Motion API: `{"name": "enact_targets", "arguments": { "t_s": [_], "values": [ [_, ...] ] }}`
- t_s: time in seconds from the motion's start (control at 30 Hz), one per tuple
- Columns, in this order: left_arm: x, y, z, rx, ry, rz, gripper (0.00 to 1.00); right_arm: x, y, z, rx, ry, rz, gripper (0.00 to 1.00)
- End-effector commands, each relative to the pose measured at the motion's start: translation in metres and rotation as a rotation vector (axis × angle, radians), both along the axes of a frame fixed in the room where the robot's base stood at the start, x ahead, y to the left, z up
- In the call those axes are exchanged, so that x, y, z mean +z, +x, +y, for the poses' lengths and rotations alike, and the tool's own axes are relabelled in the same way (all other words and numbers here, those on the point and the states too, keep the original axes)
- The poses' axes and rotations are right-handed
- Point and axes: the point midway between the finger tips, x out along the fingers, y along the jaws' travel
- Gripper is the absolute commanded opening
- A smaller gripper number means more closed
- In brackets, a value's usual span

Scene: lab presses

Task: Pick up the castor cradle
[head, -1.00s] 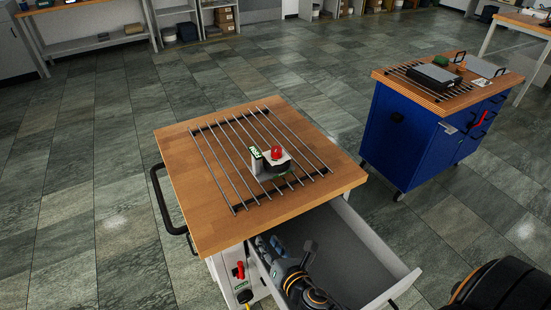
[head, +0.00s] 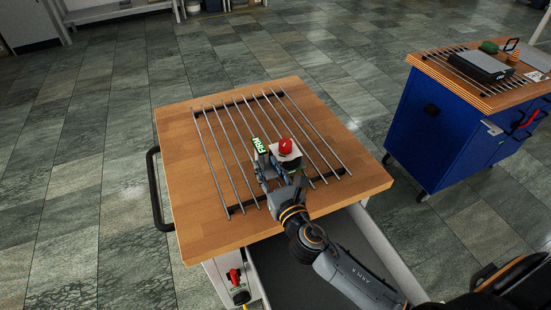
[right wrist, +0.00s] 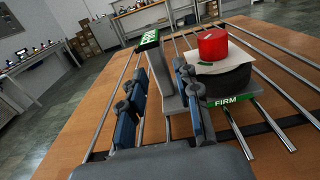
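The castor cradle (head: 285,155) sits on the metal rods on top of the wooden-topped cart. It has a pale top, a red piece on it and green "FIRM" labels. In the right wrist view the cradle (right wrist: 171,85) shows a grey upright plate, with a dark round part under the pale top. My right gripper (head: 268,170) is at the cradle's near left side. In the wrist view its fingers (right wrist: 160,88) are apart, one on each side of the upright plate, with a gap at the left finger. My left gripper is out of view.
The rods (head: 225,155) form a rack on the wooden top (head: 180,190). The cart's drawer (head: 380,240) is open below my right arm. A blue cabinet (head: 440,135) with several items on top stands at the right. The floor around is clear.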

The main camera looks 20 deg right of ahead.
Motion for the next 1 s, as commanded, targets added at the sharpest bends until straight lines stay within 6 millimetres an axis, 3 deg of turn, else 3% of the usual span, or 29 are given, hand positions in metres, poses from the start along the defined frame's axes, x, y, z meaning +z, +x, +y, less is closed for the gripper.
{"name": "enact_targets", "arguments": {
  "t_s": [0.23,0.43,0.7,0.73,0.87,1.0],
  "values": [
    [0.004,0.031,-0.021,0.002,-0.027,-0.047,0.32,-0.003,0.025,0.002,-0.001,0.003,-0.001,0.32],
    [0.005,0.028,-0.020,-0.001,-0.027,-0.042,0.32,-0.005,0.051,0.003,-0.001,0.002,0.000,0.32],
    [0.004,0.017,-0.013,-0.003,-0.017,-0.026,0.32,-0.006,0.055,0.003,0.000,0.002,0.001,0.32],
    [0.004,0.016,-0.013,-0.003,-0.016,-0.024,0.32,-0.006,0.055,0.003,0.000,0.002,0.001,0.30],
    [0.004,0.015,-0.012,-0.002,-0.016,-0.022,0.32,-0.006,0.055,0.003,0.000,0.002,0.001,0.04],
    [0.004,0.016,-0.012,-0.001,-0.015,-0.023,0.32,-0.006,0.055,0.003,0.000,0.002,0.001,0.00]
  ]
}}
